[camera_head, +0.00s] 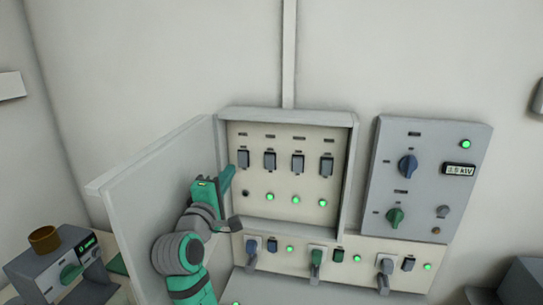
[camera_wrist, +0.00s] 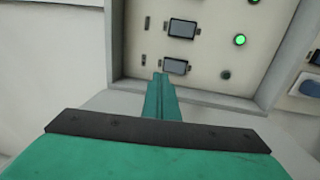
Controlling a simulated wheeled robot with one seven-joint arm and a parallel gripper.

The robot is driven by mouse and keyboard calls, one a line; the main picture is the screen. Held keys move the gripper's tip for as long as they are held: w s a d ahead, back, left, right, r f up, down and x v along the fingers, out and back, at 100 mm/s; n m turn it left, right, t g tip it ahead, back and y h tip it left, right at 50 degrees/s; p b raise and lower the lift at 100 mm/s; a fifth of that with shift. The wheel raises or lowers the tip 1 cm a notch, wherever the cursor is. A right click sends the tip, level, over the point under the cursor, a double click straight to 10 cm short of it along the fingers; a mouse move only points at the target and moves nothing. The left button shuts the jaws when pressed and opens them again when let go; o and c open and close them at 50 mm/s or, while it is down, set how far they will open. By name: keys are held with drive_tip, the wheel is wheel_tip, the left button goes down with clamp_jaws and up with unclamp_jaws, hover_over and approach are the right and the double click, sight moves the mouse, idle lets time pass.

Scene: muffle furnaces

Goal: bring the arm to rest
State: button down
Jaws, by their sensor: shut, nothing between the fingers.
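My arm reaches up in front of the open breaker box (camera_head: 351,180). My gripper (camera_head: 230,170) is shut and empty, its tip close to the leftmost of the box's black switches (camera_head: 243,159). In the wrist view the closed fingers (camera_wrist: 160,77) point at the lower edge of that switch (camera_wrist: 176,66); I cannot tell whether they touch it. The lamp (camera_head: 245,193) under this switch is dark, also in the wrist view (camera_wrist: 225,75). The three other lamps (camera_head: 295,199) in the box are green.
The box's door (camera_head: 150,195) stands open on the left, close to my arm. A grey panel (camera_head: 430,180) with blue and green knobs is at the right. A lower strip (camera_head: 300,257) carries levers and green lamps. A grey device (camera_head: 60,265) with a brown cup stands at lower left.

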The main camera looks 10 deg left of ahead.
drive_tip(key=s+d+f+m+g+y, duration=0.1)
drive_tip(key=s+d+f, duration=0.15)
drive_tip(key=f, duration=0.75)
drive_tip(key=s+d+f+m+y, duration=0.15)
drive_tip(key=s+f, duration=0.25)
drive_tip(key=f, duration=0.6)
drive_tip(key=s+d+f+m+g, duration=0.1)
drive_tip(key=s+d+f, duration=0.2)
drive_tip(key=f, duration=0.7)
drive_tip(key=s+d+f+m+g, duration=0.1)
drive_tip(key=s+d+f+m, duration=0.15)
drive_tip(key=s+f, duration=0.4)
drive_tip(key=s+d+f+m, duration=0.2)
drive_tip(key=s+d+f, duration=0.1)
drive_tip(key=s+f, duration=0.3)
drive_tip(key=s+d+m, duration=0.4)
drive_tip(key=s, duration=1)
drive_tip(key=s+d+m+g+h, duration=0.1)
drive_tip(key=s+d+m, duration=0.4)
drive_tip(key=s, duration=1)
drive_tip(key=shift+d+r, duration=0.2)
drive_tip(key=shift+r, duration=0.25)
drive_tip(key=shift+h, duration=0.25)
